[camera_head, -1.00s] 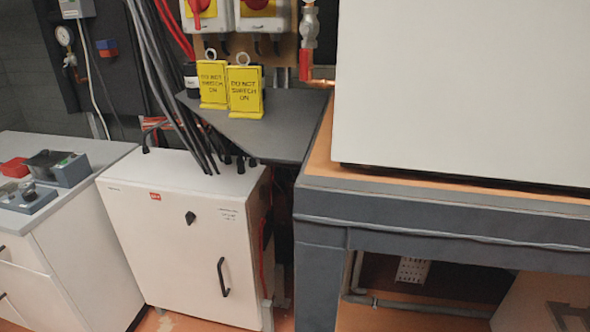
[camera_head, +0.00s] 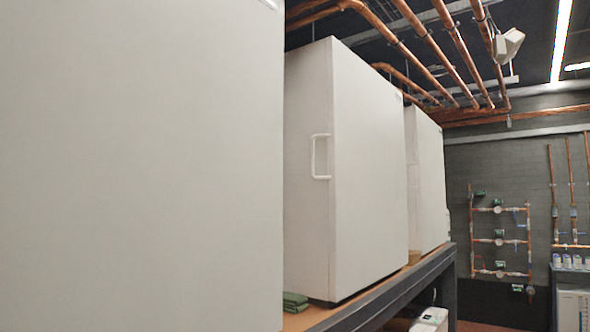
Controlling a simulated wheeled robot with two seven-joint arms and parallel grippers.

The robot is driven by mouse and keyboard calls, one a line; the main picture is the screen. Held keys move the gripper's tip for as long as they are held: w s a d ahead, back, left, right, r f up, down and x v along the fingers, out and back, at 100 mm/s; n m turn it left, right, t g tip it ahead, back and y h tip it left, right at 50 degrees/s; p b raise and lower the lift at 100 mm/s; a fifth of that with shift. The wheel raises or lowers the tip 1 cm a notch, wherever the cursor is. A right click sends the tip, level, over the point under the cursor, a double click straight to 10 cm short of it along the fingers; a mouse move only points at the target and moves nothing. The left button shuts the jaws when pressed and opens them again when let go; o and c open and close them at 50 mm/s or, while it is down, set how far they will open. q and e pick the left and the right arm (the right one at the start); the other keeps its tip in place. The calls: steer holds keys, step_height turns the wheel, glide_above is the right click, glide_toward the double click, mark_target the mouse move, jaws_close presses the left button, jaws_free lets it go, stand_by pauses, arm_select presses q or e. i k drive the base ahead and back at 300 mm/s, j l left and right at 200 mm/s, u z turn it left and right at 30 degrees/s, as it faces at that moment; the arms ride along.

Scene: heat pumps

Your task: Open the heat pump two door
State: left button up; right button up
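Large white box-shaped units stand in a row on a bench in the head view. The nearest white unit (camera_head: 140,170) fills the left side as a blank panel. The middle white unit (camera_head: 370,180) has a white bar handle (camera_head: 320,157) on its narrow left-hand face, which looks shut. A farther white unit (camera_head: 430,185) stands behind it, partly hidden. No label shows which unit is heat pump two. Neither of my grippers is in view.
The units stand on a bench (camera_head: 405,285) with an orange-brown top and dark frame. A folded green cloth (camera_head: 294,302) lies between the first two units. Copper pipes (camera_head: 430,50) run overhead. Pipework with valves (camera_head: 500,240) covers the far wall. Floor right of the bench looks partly clear.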

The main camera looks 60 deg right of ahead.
mark_target(368, 220)
steer(key=z, duration=0.45)
steer(key=l+z, duration=0.1)
steer(key=z, duration=1.35)
steer(key=l+z, duration=0.1)
steer(key=z, duration=0.35)
steer(key=i+j, duration=0.05)
